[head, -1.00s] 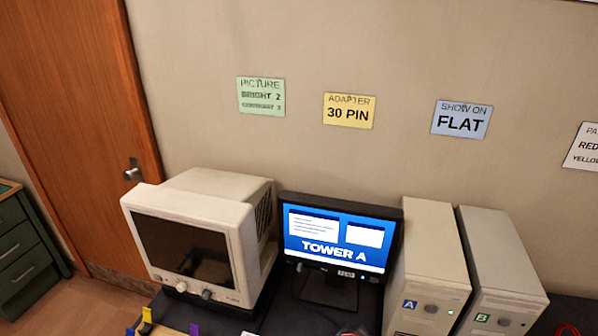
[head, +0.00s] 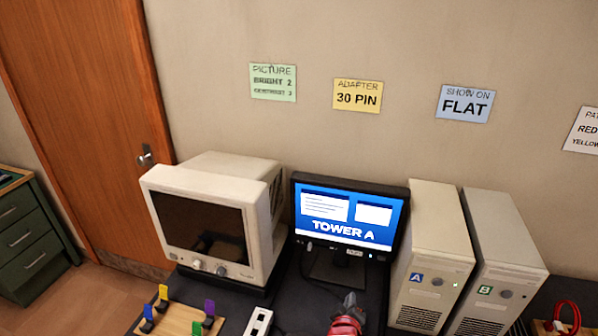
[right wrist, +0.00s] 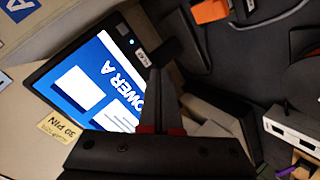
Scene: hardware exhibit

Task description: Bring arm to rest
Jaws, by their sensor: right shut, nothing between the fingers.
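My right gripper (head: 350,300) shows at the bottom edge of the head view, with red and dark grey parts. It is in front of the flat monitor (head: 348,213). In the right wrist view its fingers (right wrist: 160,82) are shut and empty, pointing toward the flat monitor, whose tilted blue screen (right wrist: 92,85) reads "TOWER A". I cannot tell the gap to the monitor. Most of my right arm is outside the head view. My left gripper is in neither view.
A beige CRT monitor (head: 208,224) stands left of the flat monitor. Towers A (head: 432,240) and B (head: 499,265) stand right.

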